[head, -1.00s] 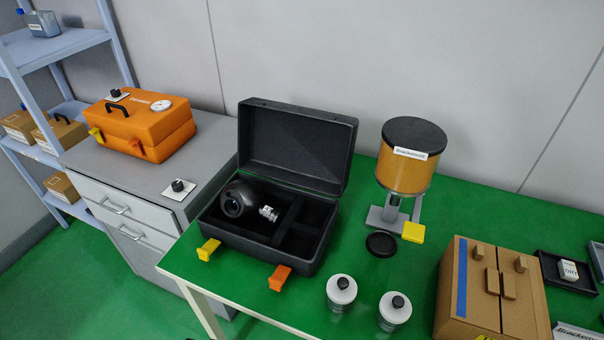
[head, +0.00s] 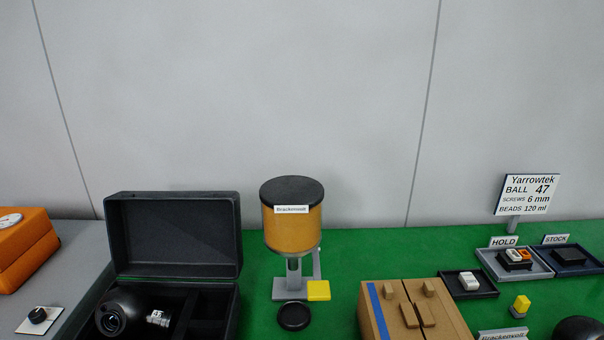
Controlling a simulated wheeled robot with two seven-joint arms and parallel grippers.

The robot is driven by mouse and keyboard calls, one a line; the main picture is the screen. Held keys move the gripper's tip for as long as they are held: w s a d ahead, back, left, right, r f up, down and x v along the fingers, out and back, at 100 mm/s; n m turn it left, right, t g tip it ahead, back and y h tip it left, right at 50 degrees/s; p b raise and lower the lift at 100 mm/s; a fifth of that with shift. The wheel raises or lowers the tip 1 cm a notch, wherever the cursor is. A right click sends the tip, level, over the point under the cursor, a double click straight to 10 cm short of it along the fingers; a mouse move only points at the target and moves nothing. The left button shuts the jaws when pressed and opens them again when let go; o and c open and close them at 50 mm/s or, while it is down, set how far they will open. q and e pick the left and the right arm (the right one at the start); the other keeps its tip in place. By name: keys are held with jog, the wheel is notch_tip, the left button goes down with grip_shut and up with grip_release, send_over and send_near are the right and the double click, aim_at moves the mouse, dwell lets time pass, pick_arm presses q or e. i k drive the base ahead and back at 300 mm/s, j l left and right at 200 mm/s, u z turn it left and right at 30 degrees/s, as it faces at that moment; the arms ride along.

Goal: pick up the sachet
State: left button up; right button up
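I cannot make out anything that is clearly a sachet in the head view. A small white item (head: 468,279) sits in a black tray (head: 482,291) on the right of the green table; it is too small to identify. A dark flat item (head: 569,257) is in the tray by the STOCK label (head: 556,239). Neither of my grippers is in view.
An open black case (head: 172,236) holds a dark ball-shaped device (head: 121,311). An amber-drum dispenser (head: 291,228), a black disc (head: 294,316) and a closed cardboard box (head: 440,316) stand to its right. A sign (head: 527,195) rises at the back right. Some green tabletop is clear behind the box.

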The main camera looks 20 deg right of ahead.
aim_at(467, 279)
jog(key=z, duration=1.85)
jog(key=l, duration=0.4)
jog(key=i+l, duration=0.1)
jog(key=l, duration=0.35)
